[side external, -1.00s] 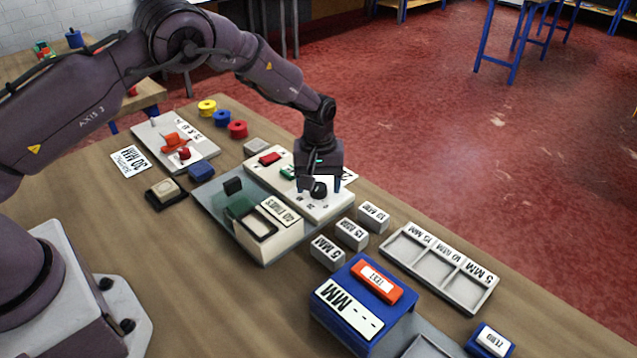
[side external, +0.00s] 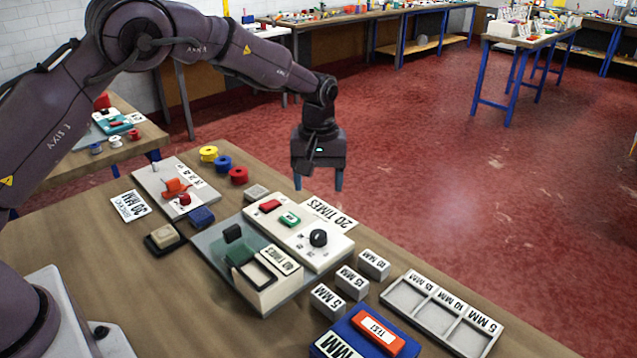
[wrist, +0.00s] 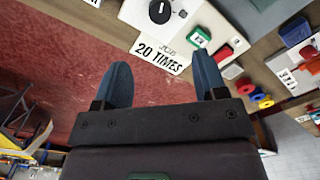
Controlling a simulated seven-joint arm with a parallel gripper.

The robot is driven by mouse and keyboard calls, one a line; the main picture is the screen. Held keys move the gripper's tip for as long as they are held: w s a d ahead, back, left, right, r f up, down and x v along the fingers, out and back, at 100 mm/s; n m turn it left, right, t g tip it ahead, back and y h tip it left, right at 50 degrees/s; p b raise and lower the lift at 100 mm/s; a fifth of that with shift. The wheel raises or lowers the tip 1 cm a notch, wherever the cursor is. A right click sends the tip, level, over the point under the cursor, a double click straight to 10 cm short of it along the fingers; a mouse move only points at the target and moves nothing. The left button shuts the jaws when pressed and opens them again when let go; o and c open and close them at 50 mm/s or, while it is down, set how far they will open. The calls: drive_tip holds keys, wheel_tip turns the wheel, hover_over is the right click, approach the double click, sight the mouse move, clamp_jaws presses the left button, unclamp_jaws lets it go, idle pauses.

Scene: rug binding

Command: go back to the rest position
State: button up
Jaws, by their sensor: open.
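My gripper (side external: 319,181) is open and empty, raised above the far edge of the table. In the wrist view its two blue fingers (wrist: 160,85) stand apart with nothing between them. Below and in front of it is a white control panel (side external: 328,252) with a black knob (side external: 318,238), a green button (side external: 289,219) and a red button (side external: 270,206). The gripper is clear of the knob. A "20 TIMES" card (side external: 330,214) lies behind the panel; it also shows in the wrist view (wrist: 161,53).
A grey plate (side external: 213,240) carries a "40 TIMES" block (side external: 275,286). Labelled white blocks (side external: 352,282) and a sectioned tray (side external: 432,329) stand to the right. A blue box (side external: 345,335) is at the front. Spools (side external: 223,164) stand at the back left. Air around the gripper is free.

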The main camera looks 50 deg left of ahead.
drive_tip(key=s+r+m+t, duration=0.2)
drive_tip(key=s+r, duration=0.4)
drive_tip(key=s, duration=0.4)
drive_tip(key=s+a+r+m+t, duration=0.1)
drive_tip(key=s+r+m, duration=0.3)
drive_tip(key=s, duration=0.7)
drive_tip(key=s+a+r+m+t, duration=0.1)
drive_tip(key=s+r+m+t, duration=0.1)
drive_tip(key=s+r, duration=0.6)
drive_tip(key=shift+s+a+r+m+t, duration=0.25)
drive_tip(key=shift+s+m, duration=0.25)
drive_tip(key=shift+s, duration=0.7)
